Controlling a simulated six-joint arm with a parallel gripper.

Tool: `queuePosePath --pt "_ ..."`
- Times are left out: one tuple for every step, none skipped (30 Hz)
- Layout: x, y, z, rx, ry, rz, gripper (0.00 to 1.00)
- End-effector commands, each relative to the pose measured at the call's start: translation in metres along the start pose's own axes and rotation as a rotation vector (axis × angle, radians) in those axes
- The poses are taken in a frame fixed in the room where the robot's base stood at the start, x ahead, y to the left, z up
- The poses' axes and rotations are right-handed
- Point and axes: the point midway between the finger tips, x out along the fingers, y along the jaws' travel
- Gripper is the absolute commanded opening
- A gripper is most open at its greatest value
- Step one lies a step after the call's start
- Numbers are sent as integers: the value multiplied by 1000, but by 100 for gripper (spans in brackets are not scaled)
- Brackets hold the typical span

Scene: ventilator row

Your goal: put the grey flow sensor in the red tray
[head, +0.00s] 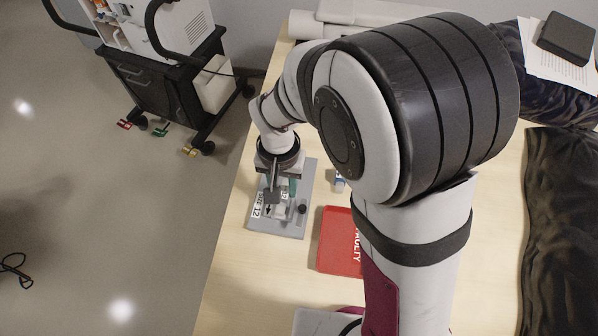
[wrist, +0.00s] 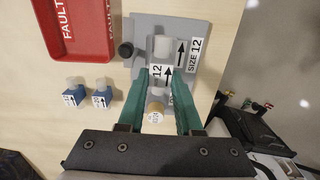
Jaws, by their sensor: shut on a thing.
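The grey flow sensor (wrist: 157,88) is a pale tube with a label reading 12 and an arrow, and a tan end with a round label. My gripper (wrist: 161,74) has green fingers shut on the sensor's sides. The sensor lies along a grey holder plate (wrist: 143,28) marked SIZE 12; I cannot tell whether it rests there or is just above. In the head view my gripper (head: 283,190) is over the holder plate (head: 262,223), and the sensor is mostly hidden. The red tray (head: 337,252), lettered FAULTY, lies just right of the plate; it also shows in the wrist view (wrist: 92,48).
Two small blue-and-white pieces (wrist: 73,93) (wrist: 102,94) stand on the table beside the holder. A dark knob (wrist: 126,50) rises from the plate's edge. A black cart (head: 150,85) stands on the floor beyond the table's left edge. Dark cloth (head: 560,220) lies at the right.

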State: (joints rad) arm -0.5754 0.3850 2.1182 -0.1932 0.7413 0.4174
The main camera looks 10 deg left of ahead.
Motion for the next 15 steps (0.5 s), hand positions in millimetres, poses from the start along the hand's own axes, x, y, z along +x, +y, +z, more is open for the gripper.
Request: queuePosePath --pt "0 0 0 0 0 0 0" --pt "0 0 0 0 0 0 0" --pt "-1 0 -1 -1 1 0 0" --pt "-3 1 -3 -4 1 -1 0" --pt "-6 2 -5 -7 2 -1 0" --pt "-11 5 -10 -15 3 -2 0" --pt "-16 7 -13 -21 3 -2 0" --pt "-21 9 -17 -29 4 -2 0" --pt "-28 13 -22 -41 4 -2 0" --pt "-31 19 -24 -43 3 -2 0" --pt "-32 28 -24 -43 2 -1 0" --pt "-34 39 -24 -41 1 -1 0" --pt "-36 47 -25 -39 1 -1 0" --pt "-37 56 -25 -38 1 0 0" --pt "-39 68 -25 -37 2 -1 0"
